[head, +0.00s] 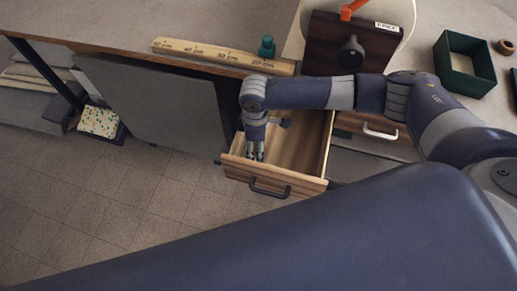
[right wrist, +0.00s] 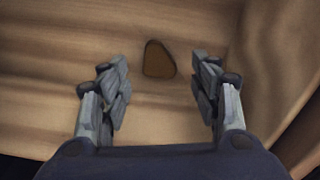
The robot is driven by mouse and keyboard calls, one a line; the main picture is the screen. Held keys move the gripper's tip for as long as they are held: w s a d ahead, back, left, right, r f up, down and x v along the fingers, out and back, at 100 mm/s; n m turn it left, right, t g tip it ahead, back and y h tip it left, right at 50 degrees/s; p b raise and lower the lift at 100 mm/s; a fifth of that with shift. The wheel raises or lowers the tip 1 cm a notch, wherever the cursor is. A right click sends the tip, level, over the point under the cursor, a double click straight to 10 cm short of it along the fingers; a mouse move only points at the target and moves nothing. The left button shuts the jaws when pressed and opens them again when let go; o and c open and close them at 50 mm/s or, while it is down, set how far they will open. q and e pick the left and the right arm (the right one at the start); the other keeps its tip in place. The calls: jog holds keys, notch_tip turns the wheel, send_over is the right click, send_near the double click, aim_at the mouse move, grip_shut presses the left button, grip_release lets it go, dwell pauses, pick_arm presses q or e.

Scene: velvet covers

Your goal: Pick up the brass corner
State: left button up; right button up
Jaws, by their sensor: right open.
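The brass corner (right wrist: 159,59) shows in the right wrist view as a small brown rounded triangle lying flat on the drawer floor. It lies ahead of my right gripper (right wrist: 160,85), roughly midway between the two fingers and apart from them. The fingers are open and empty. In the head view my right gripper (head: 255,153) points down into the open wooden drawer (head: 276,182), near its left side. The brass corner cannot be made out in the head view. My left gripper is not in view.
The drawer's wooden front with a dark handle (head: 269,190) stands out from the bench. A wooden ruler (head: 220,57) and green piece (head: 267,46) lie on the bench top. A green box (head: 463,65) stands at right. A second drawer handle (head: 380,132) is beside my arm.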

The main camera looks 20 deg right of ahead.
notch_tip(320, 180, down, 2)
jog(key=shift+f, duration=0.1)
jog(key=c, duration=1)
jog(key=shift+o, duration=0.2)
